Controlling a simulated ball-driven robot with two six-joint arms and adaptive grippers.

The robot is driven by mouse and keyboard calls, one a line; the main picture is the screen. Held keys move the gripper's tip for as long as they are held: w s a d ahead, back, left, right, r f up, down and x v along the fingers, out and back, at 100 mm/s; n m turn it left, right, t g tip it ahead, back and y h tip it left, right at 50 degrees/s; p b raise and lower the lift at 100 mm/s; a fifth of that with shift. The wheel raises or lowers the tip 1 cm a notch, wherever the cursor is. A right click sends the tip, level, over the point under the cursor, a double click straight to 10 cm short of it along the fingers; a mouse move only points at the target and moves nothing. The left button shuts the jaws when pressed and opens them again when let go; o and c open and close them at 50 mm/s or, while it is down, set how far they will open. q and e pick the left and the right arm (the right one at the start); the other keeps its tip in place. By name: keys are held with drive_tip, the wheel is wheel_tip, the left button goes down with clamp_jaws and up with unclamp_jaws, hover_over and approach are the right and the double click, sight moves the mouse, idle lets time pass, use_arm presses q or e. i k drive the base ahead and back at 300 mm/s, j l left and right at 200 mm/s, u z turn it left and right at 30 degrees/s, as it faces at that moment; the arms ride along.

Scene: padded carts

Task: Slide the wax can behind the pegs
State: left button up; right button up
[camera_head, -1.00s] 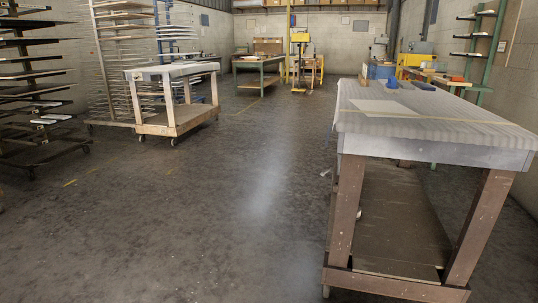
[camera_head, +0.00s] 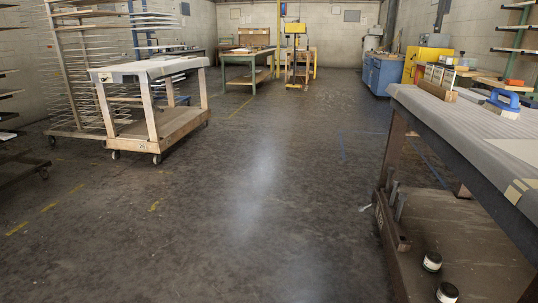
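One can (camera_head: 432,261) is farther back; the other can (camera_head: 447,293) is nearer, at the bottom of the picture. I cannot tell which, if either, is the wax can. Short dark upright pieces (camera_head: 399,206) show at the shelf's far left corner; I cannot tell whether they are pegs. Neither of my grippers is in view.
Another padded cart (camera_head: 150,68) stands at left. The floor (camera_head: 240,200) between the carts is clear.

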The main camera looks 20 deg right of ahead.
sight(432, 261)
drive_tip(key=i+l+z, duration=0.1)
drive_tip(key=i+z, duration=0.8)
drive_tip(key=i+j+z, duration=0.15)
drive_tip(key=i+z, duration=0.25)
drive_tip(key=i+j+z, duration=0.25)
drive_tip(key=z, duration=0.2)
drive_tip(key=i+l+z, duration=0.1)
drive_tip(key=z, duration=0.35)
drive_tip(key=i+z, duration=0.2)
drive_tip(key=z, duration=0.25)
drive_tip(key=i+z, duration=0.2)
drive_tip(key=z, duration=0.3)
drive_tip(key=i+j+z, duration=0.1)
drive_tip(key=z, duration=0.35)
drive_tip(key=i+j+z, duration=0.15)
drive_tip(key=z, duration=0.3)
